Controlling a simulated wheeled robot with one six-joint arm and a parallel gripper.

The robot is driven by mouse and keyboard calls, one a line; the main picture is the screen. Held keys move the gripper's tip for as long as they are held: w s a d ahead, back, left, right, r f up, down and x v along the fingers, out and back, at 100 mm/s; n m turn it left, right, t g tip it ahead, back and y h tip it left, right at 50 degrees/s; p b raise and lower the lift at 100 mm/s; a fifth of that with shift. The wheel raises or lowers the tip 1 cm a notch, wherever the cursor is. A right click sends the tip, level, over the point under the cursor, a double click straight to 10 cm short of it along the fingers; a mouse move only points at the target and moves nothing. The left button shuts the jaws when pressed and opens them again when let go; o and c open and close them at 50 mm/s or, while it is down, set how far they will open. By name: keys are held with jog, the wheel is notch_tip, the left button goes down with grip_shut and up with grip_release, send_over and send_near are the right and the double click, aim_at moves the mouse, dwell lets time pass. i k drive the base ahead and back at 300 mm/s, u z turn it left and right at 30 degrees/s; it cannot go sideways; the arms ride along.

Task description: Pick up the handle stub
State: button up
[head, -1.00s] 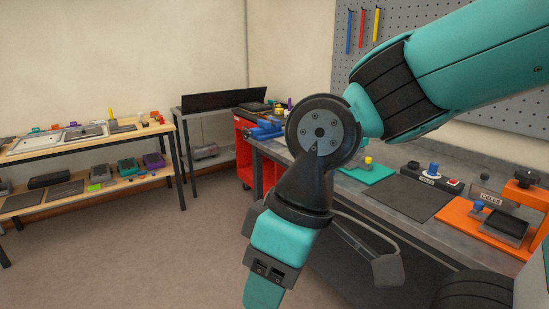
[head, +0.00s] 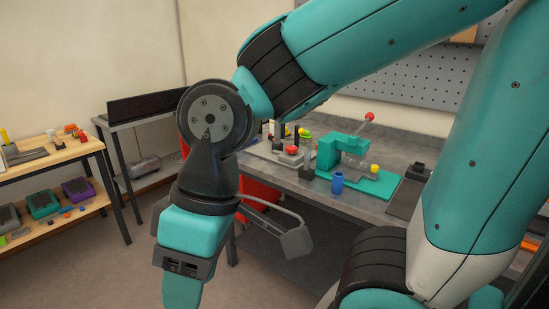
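I cannot pick out a handle stub with certainty. On the grey workbench (head: 330,207) stands a teal fixture (head: 345,147) on a flat teal base, with a lever ending in a red knob (head: 369,117) and a yellow knob (head: 375,168). A small blue cylinder (head: 338,182) stands upright at the base's front left. My gripper (head: 183,285) hangs downward at the lower left, over the floor and apart from the bench. It is seen from the side and cut by the frame's lower edge, so its opening does not show.
A wooden shelf (head: 55,152) with several coloured parts is at the left. A dark metal stand (head: 118,125) holds a black panel behind it. A red cabinet (head: 258,190) is under the bench. My arm hides part of the bench. The floor at lower left is clear.

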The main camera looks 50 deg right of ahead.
aim_at(304, 172)
jog(key=i, duration=1.5)
jog(key=z, duration=1.25)
